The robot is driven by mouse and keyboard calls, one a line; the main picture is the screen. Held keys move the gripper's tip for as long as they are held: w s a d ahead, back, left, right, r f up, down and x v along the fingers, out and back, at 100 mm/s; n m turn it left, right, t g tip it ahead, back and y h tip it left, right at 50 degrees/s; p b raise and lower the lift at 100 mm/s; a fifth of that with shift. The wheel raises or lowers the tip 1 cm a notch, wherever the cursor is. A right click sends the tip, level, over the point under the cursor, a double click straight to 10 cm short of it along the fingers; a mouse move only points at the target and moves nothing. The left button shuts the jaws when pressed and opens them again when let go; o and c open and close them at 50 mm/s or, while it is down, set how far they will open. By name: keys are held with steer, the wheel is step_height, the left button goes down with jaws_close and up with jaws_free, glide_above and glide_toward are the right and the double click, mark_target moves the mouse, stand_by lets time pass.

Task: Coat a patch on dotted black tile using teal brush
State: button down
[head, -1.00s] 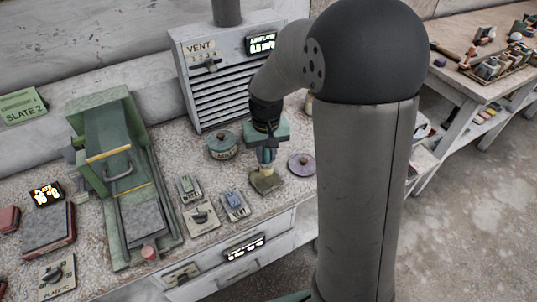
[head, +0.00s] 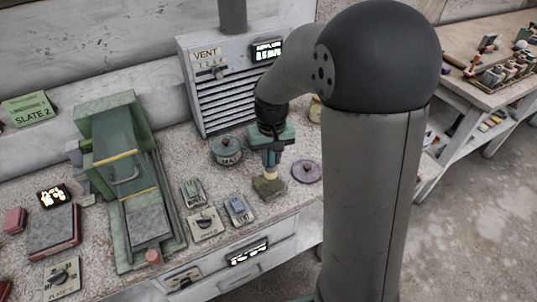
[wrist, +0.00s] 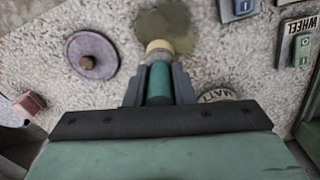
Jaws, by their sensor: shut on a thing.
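My gripper (head: 271,152) is shut on the teal brush. The brush's teal handle (wrist: 159,82) stands between the fingers in the wrist view and points down. Its pale tip (wrist: 160,48) meets or hovers just over an olive-brown piece (wrist: 166,22); I cannot tell if it touches.
A teal lidded pot (head: 227,151) stands left of my gripper and a round purple lid or disc (head: 307,172) right of it. Small switch plates (head: 238,210) lie in front on the left. The vent box (head: 230,90) stands behind. A green machine (head: 125,170) is farther left.

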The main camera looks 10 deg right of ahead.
steer(key=shift+s+d+f+b, duration=0.1)
steer(key=shift+s+d+b, duration=0.15)
steer(key=shift+s, duration=0.5)
steer(key=shift+s+d+b, duration=0.1)
steer(key=shift+s+d, duration=0.15)
steer(key=shift+s, duration=0.5)
steer(key=shift+f+b, duration=0.45)
steer(key=shift+f, duration=0.2)
steer(key=shift+s+d, duration=0.3)
steer(key=shift+s, duration=0.6)
steer(key=shift+w, duration=0.1)
steer(key=shift+w+a, duration=0.3)
steer(key=shift+w, duration=0.6)
steer(key=shift+w+a, duration=0.3)
steer(key=shift+w, duration=0.55)
